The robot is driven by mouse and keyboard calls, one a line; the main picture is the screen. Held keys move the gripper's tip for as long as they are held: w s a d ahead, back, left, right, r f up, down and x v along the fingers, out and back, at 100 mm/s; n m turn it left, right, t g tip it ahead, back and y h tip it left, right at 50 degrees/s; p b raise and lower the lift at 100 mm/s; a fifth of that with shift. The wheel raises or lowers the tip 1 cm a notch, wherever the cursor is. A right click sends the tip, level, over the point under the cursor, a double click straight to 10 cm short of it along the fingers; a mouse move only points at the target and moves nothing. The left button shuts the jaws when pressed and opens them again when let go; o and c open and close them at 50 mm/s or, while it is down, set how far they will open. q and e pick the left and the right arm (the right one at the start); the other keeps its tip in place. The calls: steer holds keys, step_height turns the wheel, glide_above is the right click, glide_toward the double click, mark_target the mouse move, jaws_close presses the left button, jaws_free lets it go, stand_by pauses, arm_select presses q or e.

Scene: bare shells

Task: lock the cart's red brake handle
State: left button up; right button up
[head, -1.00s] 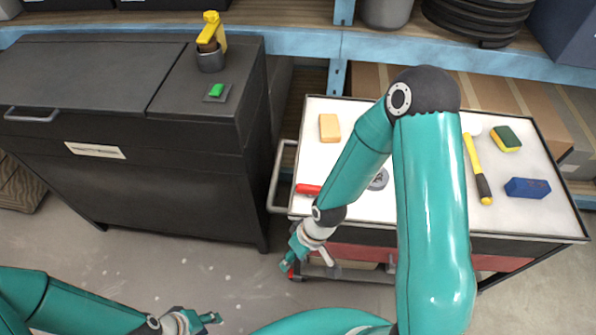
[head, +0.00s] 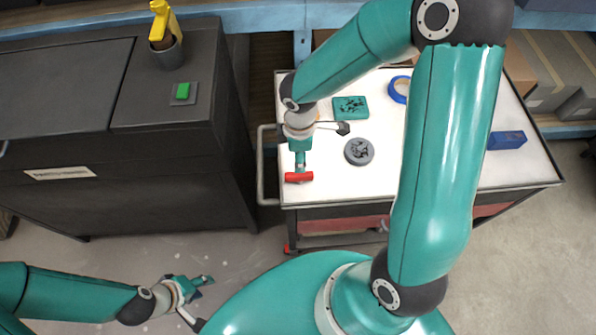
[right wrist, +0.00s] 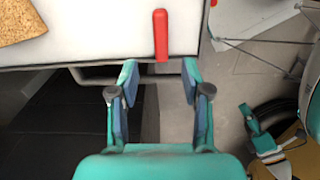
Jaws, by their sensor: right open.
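The cart (head: 330,196) has a white top. Its red handle (head: 299,177) is a short bar at the front left corner of the top. In the right wrist view the red handle (right wrist: 161,35) reaches to the edge of the top. My right gripper (right wrist: 160,78) is open there, its fingertips on either side of the bar's line but short of it, with nothing between them. In the head view my right gripper (head: 300,162) is right behind the handle; contact cannot be told there. My left gripper (head: 204,287) is low at the left, away from the cart; its jaw opening is unclear.
A dark cabinet (head: 165,145) with a green button (head: 183,91) stands left of the cart. The cart's side rail (head: 261,165) faces it. A teal box (head: 350,108), a grey disc (head: 359,151) and a blue block (head: 506,140) lie on top. Floor is free in front.

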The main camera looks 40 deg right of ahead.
mark_target(299, 178)
step_height(299, 178, down, 9)
steer(key=shift+s+f+b, duration=0.1)
steer(key=shift+b, duration=0.75)
steer(key=shift+c, duration=0.3)
jaws_close()
